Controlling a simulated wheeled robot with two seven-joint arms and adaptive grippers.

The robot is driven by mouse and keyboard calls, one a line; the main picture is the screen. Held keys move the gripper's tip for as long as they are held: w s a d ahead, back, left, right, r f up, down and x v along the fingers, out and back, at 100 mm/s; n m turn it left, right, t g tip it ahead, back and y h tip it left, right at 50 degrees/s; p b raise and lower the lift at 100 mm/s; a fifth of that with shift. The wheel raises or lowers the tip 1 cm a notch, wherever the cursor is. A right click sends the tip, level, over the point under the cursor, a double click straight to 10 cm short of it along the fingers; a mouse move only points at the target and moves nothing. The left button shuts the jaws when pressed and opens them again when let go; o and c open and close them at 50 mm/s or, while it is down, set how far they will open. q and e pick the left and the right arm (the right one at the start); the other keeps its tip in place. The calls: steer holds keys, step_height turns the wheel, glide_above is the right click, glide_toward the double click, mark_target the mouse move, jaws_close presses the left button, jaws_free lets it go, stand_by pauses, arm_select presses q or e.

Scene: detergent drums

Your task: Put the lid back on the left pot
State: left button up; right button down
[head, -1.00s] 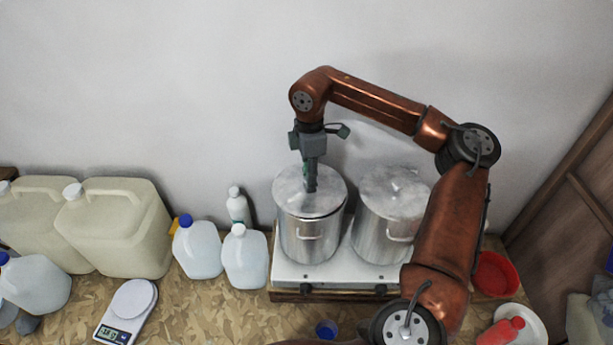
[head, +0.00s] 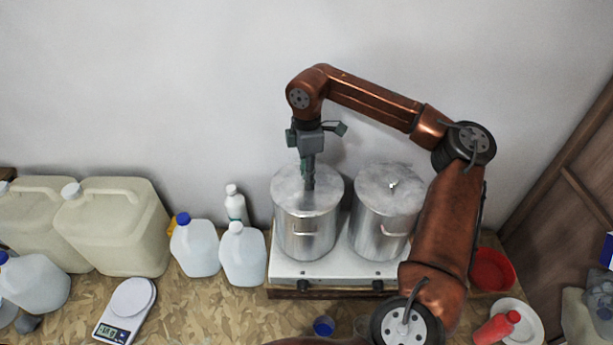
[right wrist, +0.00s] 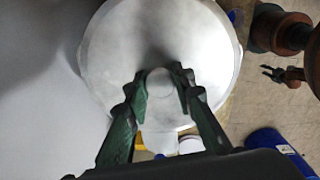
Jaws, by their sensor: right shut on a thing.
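The left pot (head: 305,238) is a shiny metal pot standing on the left of a white two-burner stove. Its round metal lid (head: 290,198) lies over the pot's mouth and looks level; whether it is fully seated I cannot tell. My right gripper (head: 308,186) comes down from above and is shut on the lid's knob. In the right wrist view the green fingers grip the round knob (right wrist: 160,82), with the lid (right wrist: 205,50) filling the upper middle. My left gripper is not in the head view.
A second lidded pot (head: 385,215) stands just right on the stove (head: 340,268). White jugs (head: 243,255) and a bottle (head: 236,205) stand close left. A scale (head: 128,305), a red bowl (head: 492,270) and a plate with a red bottle (head: 497,328) lie further out.

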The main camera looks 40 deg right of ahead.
steer(key=shift+s+r, duration=0.1)
steer(key=shift+s, duration=0.15)
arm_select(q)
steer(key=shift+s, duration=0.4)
arm_select(e)
steer(key=shift+w, duration=0.35)
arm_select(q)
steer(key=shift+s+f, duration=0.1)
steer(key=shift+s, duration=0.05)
arm_select(e)
steer(key=shift+s+f, duration=0.1)
steer(key=shift+f, duration=0.2)
stand_by(0.5)
steer(key=c, duration=1.6)
jaws_free()
steer(key=shift+o, duration=0.7)
